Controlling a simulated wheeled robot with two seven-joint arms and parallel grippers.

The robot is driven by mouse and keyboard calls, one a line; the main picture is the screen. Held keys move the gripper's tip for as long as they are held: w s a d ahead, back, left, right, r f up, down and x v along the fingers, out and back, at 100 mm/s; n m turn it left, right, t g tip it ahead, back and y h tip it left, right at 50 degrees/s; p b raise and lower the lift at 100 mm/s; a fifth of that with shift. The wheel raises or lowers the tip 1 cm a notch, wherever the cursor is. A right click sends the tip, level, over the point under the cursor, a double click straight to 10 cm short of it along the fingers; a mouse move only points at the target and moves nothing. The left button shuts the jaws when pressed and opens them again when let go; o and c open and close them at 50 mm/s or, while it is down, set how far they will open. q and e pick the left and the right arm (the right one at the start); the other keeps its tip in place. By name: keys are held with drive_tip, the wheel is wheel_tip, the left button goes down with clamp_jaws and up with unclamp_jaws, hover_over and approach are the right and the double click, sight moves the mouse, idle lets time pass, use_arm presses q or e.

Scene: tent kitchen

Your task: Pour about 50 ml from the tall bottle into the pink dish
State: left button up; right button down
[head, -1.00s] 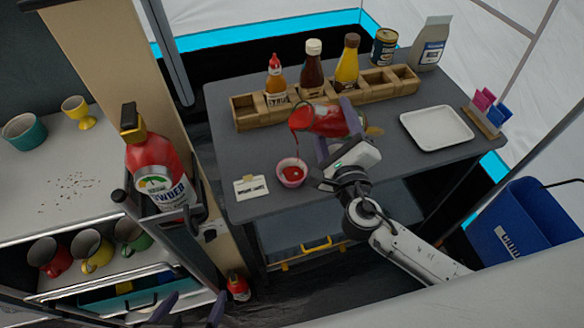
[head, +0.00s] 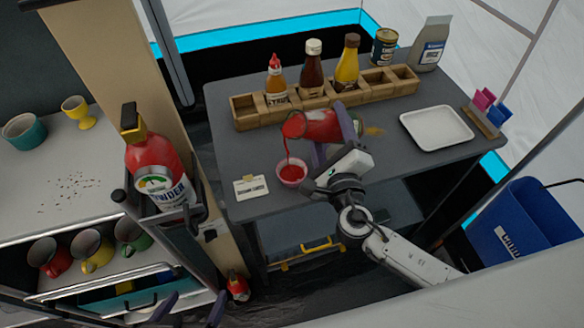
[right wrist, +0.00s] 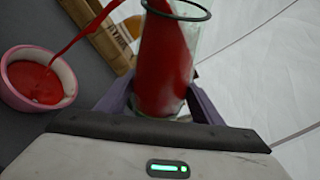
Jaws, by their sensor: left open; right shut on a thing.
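My right gripper (head: 335,140) is shut on the tall bottle (head: 312,125), a clear glass one with red liquid in it. The bottle is tipped, mouth to the left, above the table. A red stream runs from its mouth down into the pink dish (head: 291,174), where red liquid shows. In the right wrist view the bottle (right wrist: 165,65) is between the purple fingers (right wrist: 155,105), and the stream reaches the pink dish (right wrist: 38,80) at the left. My left gripper (head: 188,310) is open and empty at the bottom edge, far from the table; only its fingertips show.
A wooden rack (head: 330,97) with several compartments holds sauce bottles behind the tipped bottle. A label card (head: 252,188) lies left of the dish. A white tray (head: 437,128) is at the right.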

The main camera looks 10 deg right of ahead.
drive_tip(key=shift+w, duration=0.2)
drive_tip(key=shift+w+d+f+n, duration=0.1)
drive_tip(key=shift+d+f+n, duration=0.1)
drive_tip(key=shift+d+n, duration=0.1)
drive_tip(key=shift+w+d+f, duration=0.1)
drive_tip(key=shift+d, duration=0.1)
idle(0.3)
drive_tip(key=shift+w+d+f, duration=0.1)
drive_tip(key=shift+d+f, duration=0.15)
drive_tip(key=shift+r, duration=0.1)
drive_tip(key=shift+s+a+r+m+g, duration=0.2)
drive_tip(key=shift+r+m, duration=0.25)
drive_tip(key=shift+r, duration=0.35)
drive_tip(key=shift+a+r+m+g, duration=0.1)
drive_tip(key=shift+a+r+m, duration=0.15)
drive_tip(key=shift+r+m, duration=0.4)
drive_tip(key=shift+r, duration=0.2)
